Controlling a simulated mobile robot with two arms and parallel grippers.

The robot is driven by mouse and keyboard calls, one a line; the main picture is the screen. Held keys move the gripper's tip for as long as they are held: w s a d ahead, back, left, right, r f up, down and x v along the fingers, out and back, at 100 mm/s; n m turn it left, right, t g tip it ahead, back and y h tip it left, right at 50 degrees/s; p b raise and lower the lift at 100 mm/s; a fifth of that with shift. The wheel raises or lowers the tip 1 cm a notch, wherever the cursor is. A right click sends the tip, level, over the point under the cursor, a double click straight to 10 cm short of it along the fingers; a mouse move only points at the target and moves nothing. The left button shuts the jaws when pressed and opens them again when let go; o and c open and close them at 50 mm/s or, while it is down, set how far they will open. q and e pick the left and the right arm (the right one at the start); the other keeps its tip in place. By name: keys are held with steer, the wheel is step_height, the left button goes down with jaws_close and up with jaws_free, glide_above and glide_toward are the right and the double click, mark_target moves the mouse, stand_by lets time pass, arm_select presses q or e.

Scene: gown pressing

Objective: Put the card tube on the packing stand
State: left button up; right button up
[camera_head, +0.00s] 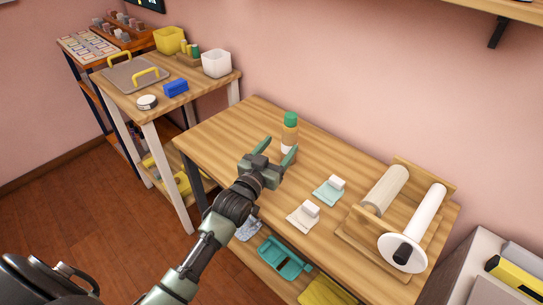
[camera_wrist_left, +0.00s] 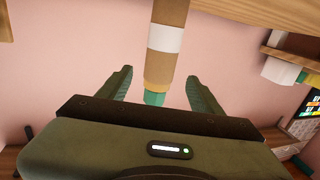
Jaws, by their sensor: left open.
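The card tube (camera_head: 289,137) looks to be the upright brown cylinder with a white band and green cap, standing on the near wooden table. It also shows in the left wrist view (camera_wrist_left: 167,40), inverted and in line with the gap between the fingers. My left gripper (camera_head: 280,149) is open, just in front of the tube, one finger overlapping its lower part. In the left wrist view, my left gripper (camera_wrist_left: 160,77) shows space on both sides of the tube. I cannot tell surely which is the packing stand; the side table (camera_head: 118,97) at the left is one candidate. My right gripper is not in view.
A wooden holder (camera_head: 353,228) with a beige roll (camera_head: 384,190) and a white roll (camera_head: 427,213) stands at the right. The side table holds a tray (camera_head: 127,76), blue block (camera_head: 176,88) and white bin (camera_head: 216,64).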

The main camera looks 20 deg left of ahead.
arm_select(q)
steer(key=shift+s+a, duration=0.15)
steer(key=shift+s, duration=1.05)
steer(key=shift+s+a, duration=0.1)
steer(key=shift+s, duration=1.05)
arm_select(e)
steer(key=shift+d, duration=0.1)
